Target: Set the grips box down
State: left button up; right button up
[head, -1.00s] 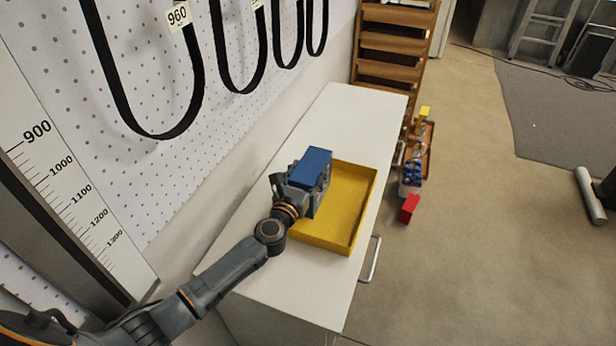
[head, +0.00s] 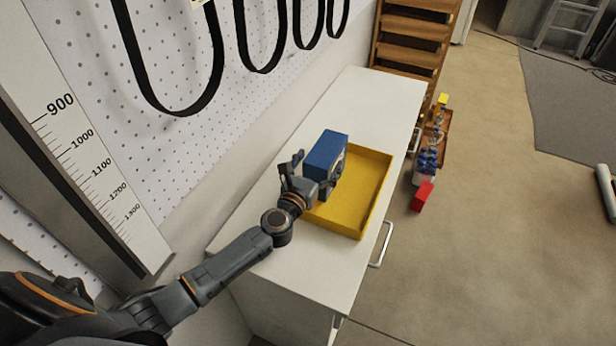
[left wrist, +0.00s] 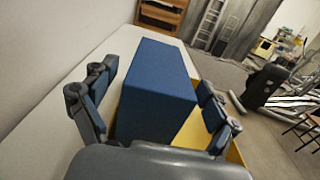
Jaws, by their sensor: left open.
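The grips box is a blue box (head: 325,154) at the yellow tray (head: 375,205) on the white cabinet top. It also shows in the left wrist view (left wrist: 158,90), between the fingers with a gap on the left side. My left gripper (head: 312,172) is open around the near end of the box. The right finger is close to the box, and I cannot tell whether it touches. The underside of the box is hidden, so I cannot tell whether it rests on the tray. My right gripper is not in view.
The white cabinet (head: 372,95) has free top beyond the tray and a handle on its front. A pegboard wall (head: 190,150) with black belts stands close on the left. A red box (head: 422,197) and a crate of bottles stand on the floor at right.

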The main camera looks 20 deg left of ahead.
pick_arm(q)
jog(key=s, duration=0.8)
jog(key=shift+s+a+b, duration=0.15)
jog(key=shift+b, duration=0.25)
jog(key=shift+s, duration=0.5)
jog(key=shift+r, duration=0.1)
